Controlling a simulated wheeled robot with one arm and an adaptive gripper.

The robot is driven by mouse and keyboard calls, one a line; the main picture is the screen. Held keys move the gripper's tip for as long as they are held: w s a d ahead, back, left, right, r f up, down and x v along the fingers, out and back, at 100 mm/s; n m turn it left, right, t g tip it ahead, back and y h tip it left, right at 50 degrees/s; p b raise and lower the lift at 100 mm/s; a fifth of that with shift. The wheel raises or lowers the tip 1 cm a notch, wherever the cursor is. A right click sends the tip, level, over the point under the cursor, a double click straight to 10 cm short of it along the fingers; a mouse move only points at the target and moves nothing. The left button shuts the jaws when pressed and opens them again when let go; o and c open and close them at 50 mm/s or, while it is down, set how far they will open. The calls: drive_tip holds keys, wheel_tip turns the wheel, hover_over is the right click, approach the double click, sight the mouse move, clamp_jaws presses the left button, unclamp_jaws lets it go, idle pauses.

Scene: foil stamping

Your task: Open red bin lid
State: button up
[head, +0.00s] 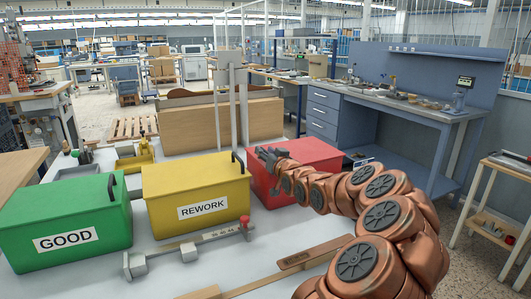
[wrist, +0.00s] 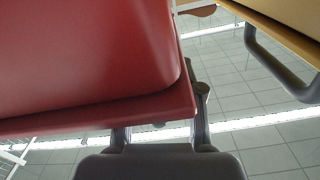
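The red bin (head: 312,152) stands at the right end of the row on the pale table. Its lid looks down in the head view, and my arm covers part of the bin. No handle on it can be made out. My gripper (head: 266,155) is at the bin's left side, close to the lid's edge. In the wrist view, the red lid (wrist: 85,55) fills the upper left, and its edge hides part of one finger. The fingers of my gripper (wrist: 161,130) stand apart, with no handle seen between them. Contact with the lid cannot be told.
The yellow REWORK bin (head: 195,185) with a dark handle is just left of my gripper; its handle (wrist: 280,65) shows in the wrist view. The green GOOD bin (head: 65,220) is further left. A grey gauge (head: 190,250) lies in front. A wooden box (head: 190,125) stands behind.

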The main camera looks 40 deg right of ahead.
clamp_jaws()
idle(0.3)
idle(0.5)
